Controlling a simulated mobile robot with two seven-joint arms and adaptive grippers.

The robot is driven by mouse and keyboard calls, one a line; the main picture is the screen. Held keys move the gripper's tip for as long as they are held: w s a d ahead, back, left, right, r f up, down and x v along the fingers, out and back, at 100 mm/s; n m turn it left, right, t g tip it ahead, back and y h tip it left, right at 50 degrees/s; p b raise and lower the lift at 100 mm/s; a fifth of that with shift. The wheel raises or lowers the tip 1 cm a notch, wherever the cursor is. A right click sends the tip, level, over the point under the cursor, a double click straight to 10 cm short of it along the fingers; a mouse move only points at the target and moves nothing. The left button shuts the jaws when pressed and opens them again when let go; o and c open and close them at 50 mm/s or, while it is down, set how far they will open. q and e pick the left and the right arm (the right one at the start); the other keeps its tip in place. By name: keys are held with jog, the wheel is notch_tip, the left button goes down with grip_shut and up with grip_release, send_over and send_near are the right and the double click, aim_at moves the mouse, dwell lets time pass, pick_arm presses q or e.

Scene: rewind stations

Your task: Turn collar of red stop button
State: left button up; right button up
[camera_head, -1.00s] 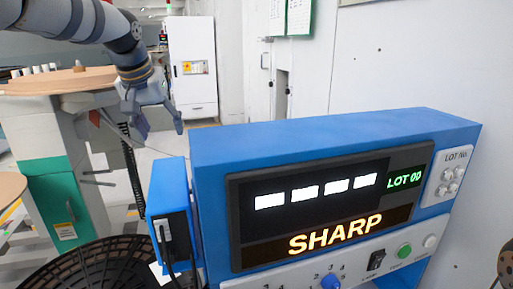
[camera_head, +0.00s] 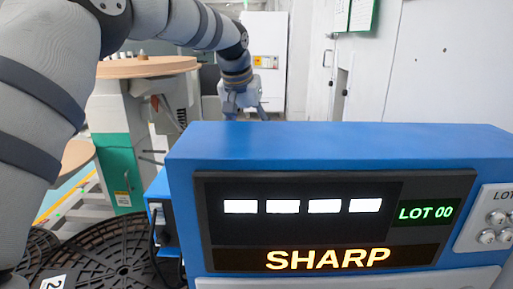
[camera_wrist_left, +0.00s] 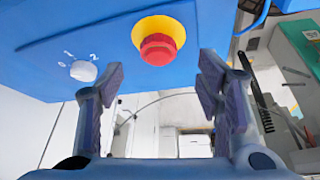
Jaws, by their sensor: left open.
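The red stop button (camera_wrist_left: 158,50) shows in the left wrist view, on a yellow round base (camera_wrist_left: 153,30) on a blue panel. It sits above and between my open fingers, apart from them. My left gripper (camera_wrist_left: 160,88) is open and empty there. In the head view my left gripper (camera_head: 243,106) is beyond the top edge of the blue SHARP unit (camera_head: 330,140), its lower part hidden behind it. The button is not visible in the head view. My right gripper is not in view.
A white knob (camera_wrist_left: 83,71) with number marks sits left of the button on the same panel. A blue box (camera_head: 158,200) adjoins the unit's left side. Black reels (camera_head: 110,250) lie lower left. A white cabinet (camera_head: 268,30) stands behind.

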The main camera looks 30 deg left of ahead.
pick_arm(q)
jog(key=x, duration=0.6)
jog(key=shift+w+f, duration=0.1)
jog(key=shift+f, duration=0.1)
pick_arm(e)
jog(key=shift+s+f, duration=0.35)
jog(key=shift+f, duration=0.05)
pick_arm(q)
jog(key=c, duration=1.2)
jog(key=shift+o, duration=0.2)
